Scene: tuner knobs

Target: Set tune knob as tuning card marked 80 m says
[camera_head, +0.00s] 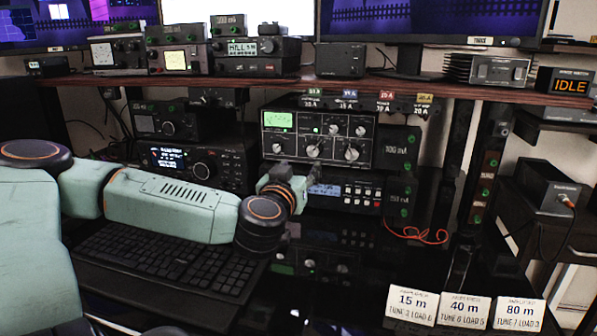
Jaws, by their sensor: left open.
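The tuning card marked 80 m (519,312) stands at the lower right and reads "TUNE 7 LOAD 3". The black unit with a green meter (318,137) stands under the shelf. My right gripper is not in view.
Cards marked 15 m (412,303) and 40 m (465,309) stand beside the 80 m card. A keyboard (165,262) lies below my left arm. A radio with a blue display (195,163) is behind that arm. A red cable (415,236) curls on the dark desk.

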